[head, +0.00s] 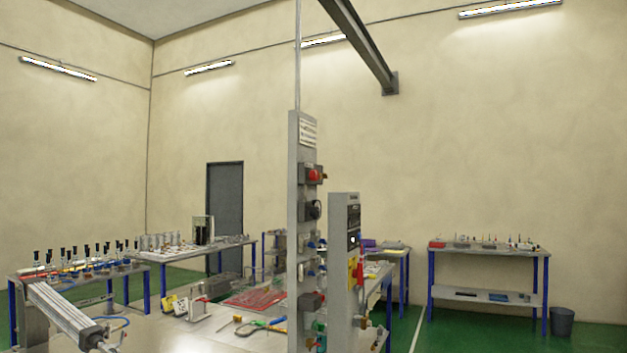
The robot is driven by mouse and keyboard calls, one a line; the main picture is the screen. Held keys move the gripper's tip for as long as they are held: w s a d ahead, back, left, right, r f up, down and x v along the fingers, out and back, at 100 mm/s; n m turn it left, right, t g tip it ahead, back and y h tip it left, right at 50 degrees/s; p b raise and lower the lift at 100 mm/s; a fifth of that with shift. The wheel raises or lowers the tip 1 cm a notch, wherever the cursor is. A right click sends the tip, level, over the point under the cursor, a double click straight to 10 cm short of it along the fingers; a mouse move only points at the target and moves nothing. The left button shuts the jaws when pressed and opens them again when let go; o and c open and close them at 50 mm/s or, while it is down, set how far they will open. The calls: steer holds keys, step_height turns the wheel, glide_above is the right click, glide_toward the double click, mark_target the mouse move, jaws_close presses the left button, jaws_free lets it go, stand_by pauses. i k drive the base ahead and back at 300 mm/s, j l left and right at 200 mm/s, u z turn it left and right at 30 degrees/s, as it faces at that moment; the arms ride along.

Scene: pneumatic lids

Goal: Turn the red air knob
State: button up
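A tall grey panel (294,230) stands at the middle of the head view, with controls on its right side. A round red knob (313,175) sits on a dark box near its upper part. A second, shorter grey panel (337,270) stands just to the right, with a red handle (359,268) on a yellow part. I cannot tell for certain which red piece is the air knob. My gripper is not in view, so its state and its place relative to the knob are hidden.
A light workbench (160,335) fills the lower front, with a metal cylinder (62,315) at left and tools near the panel. Tables with small items stand at the left and the right (488,252). A bin (562,321) stands far right. Green floor (440,335) is open at right.

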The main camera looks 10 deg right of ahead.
mark_target(314, 174)
steer(key=i+l, duration=0.2)
steer(key=i, duration=0.3)
steer(key=i+l+u, duration=0.1)
steer(key=i+l, duration=0.15)
steer(key=i, duration=0.25)
steer(key=i+l, duration=0.25)
steer(key=i, duration=0.2)
